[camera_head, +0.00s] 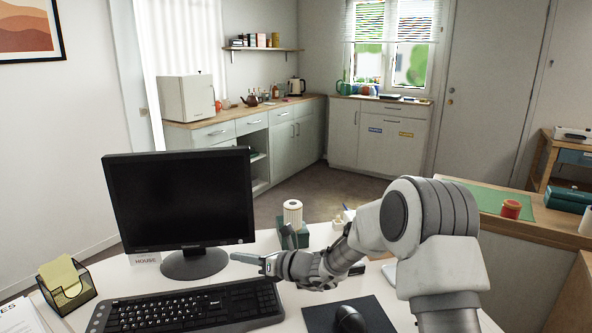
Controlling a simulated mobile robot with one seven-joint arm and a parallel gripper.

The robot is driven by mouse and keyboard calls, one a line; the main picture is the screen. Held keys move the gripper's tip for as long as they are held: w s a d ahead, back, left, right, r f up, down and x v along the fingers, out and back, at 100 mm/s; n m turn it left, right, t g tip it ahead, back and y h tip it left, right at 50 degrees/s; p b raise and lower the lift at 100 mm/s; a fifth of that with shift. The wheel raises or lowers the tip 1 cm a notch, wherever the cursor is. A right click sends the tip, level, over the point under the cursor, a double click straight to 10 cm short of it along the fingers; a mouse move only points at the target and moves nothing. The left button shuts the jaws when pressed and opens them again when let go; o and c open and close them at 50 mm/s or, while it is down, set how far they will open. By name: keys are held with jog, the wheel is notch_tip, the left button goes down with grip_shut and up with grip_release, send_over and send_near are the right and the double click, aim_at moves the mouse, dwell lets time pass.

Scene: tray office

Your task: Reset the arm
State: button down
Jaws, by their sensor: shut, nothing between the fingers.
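My arm comes in from the lower right, over a white desk (285,312). It bends at a large grey joint, and its forearm points left. My gripper (262,262) is at the middle of the picture, above the desk, just right of the black monitor (180,195). Its fingers point left, toward the monitor's stand. The gripper is shut, and I see nothing held in it. Part of the desk behind the forearm is hidden.
A black keyboard (190,308) lies in front of the monitor. A mouse (349,319) rests on a dark pad (318,316). A white roll (292,213) stands behind my gripper. A mesh holder (67,287) with yellow paper is at left. A red pot (511,209) stands on the right counter.

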jog(key=s+d+r+n+g+h, duration=0.2)
jog(key=s+d+r+n, duration=0.25)
jog(key=s+n, duration=0.4)
jog(key=s+d+r+n+g+h, duration=0.2)
jog(key=s+d+r+n+h, duration=0.15)
jog(key=s+r+n, duration=0.45)
jog(key=s+d+n+t+h, duration=0.3)
jog(key=s+d+n+h, duration=0.7)
jog(key=s+d, duration=1.05)
notch_tip(320, 180, up, 20)
jog(key=w+d+n+y+p, duration=0.1)
jog(key=w+p, duration=0.1)
jog(key=p, duration=1.8)
jog(key=shift+d, duration=0.25)
jog(key=shift+a, duration=0.15)
